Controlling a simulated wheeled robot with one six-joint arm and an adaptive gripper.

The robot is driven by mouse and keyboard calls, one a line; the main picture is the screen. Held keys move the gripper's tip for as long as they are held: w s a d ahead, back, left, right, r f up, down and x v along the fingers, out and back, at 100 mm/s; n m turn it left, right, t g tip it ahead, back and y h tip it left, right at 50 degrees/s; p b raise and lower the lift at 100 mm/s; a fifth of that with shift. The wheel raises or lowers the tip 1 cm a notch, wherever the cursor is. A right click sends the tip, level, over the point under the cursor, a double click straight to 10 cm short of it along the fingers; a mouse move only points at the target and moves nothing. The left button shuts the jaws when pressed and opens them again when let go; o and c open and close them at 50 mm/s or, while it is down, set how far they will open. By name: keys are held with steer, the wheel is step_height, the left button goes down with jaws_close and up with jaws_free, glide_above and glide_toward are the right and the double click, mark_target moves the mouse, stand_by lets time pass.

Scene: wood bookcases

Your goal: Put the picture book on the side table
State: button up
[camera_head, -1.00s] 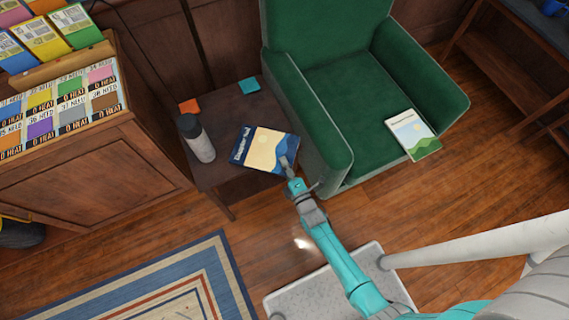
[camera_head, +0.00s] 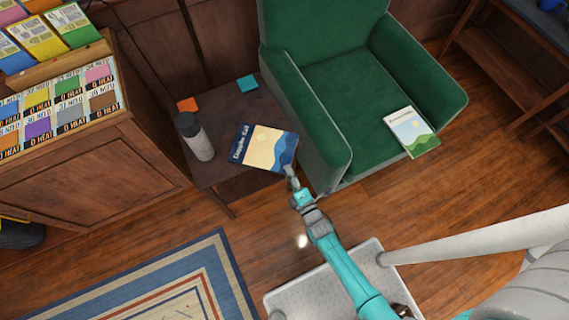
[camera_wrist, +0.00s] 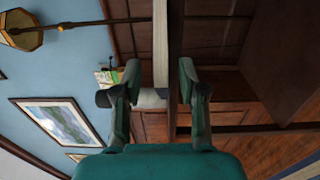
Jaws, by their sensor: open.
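A picture book (camera_head: 262,148) with a dark blue, cream and yellow cover lies flat on the dark wooden side table (camera_head: 215,178), near its right front part. A second book (camera_head: 411,131), pale with green hills, lies on the armchair seat. My gripper (camera_head: 289,172) is at the near right corner of the book on the table. In the wrist view my gripper (camera_wrist: 158,75) is open, its two fingers apart. The pale page edge of the book (camera_wrist: 160,40) shows between them, beside the dark tabletop edge (camera_wrist: 175,60). I cannot tell whether a finger touches the book.
A grey bottle (camera_head: 197,138) stands on the side table's left, with an orange square (camera_head: 188,104) and a teal square (camera_head: 248,84) at the back. The green armchair (camera_head: 350,100) adjoins the table's right. A wooden cabinet (camera_head: 90,180) is left.

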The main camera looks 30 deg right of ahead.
steer(key=s, duration=0.7)
